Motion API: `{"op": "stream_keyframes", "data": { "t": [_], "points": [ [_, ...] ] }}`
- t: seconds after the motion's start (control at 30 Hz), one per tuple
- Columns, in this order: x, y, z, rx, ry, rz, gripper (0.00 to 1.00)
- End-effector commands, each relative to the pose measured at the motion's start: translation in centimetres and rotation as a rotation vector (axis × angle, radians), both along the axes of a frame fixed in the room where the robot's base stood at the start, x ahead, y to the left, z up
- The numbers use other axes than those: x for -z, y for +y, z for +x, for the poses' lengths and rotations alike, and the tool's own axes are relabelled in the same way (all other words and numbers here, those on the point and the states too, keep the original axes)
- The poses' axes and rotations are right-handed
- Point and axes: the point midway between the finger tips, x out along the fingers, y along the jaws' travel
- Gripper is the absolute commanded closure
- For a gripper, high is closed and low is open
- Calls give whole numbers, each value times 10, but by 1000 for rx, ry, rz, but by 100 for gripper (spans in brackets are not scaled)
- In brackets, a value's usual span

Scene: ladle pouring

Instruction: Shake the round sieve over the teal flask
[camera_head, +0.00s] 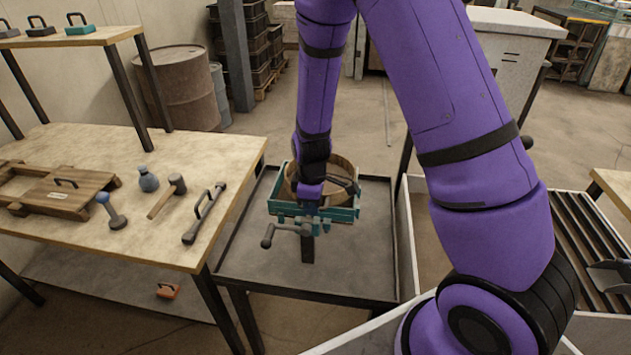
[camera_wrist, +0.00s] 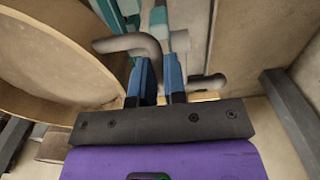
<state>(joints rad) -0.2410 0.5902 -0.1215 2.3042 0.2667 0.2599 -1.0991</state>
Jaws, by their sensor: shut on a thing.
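The round sieve (camera_head: 342,170), with a brown wooden rim, is above the teal flask (camera_head: 342,214) in the head view. Its wooden wall (camera_wrist: 45,62) fills the left of the wrist view. My gripper (camera_head: 308,195) is at the sieve's near left side, over the flask. Its blue fingers (camera_wrist: 158,82) are close together, shut on the sieve; the exact grip is hard to see. The flask is a rectangular teal frame with grey handles, partly hidden by my arm and the sieve. The gap between sieve and flask cannot be judged.
The flask is at a dark-edged low table (camera_head: 350,284) with bare surface around it. A pale bin wall (camera_head: 407,235) stands right.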

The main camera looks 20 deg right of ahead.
Motion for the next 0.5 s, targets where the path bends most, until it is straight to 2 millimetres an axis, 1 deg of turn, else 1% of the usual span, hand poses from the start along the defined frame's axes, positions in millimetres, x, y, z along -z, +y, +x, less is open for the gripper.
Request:
{"op": "stream_keyframes", "data": {
  "t": [0.1,0.3,0.4,0.5],
  "points": [
    [0,15,10,-6,-2,0,100],
    [0,31,21,-3,-1,0,100],
    [0,33,22,-1,-1,0,100],
    [0,26,18,1,0,0,100]
  ]
}}
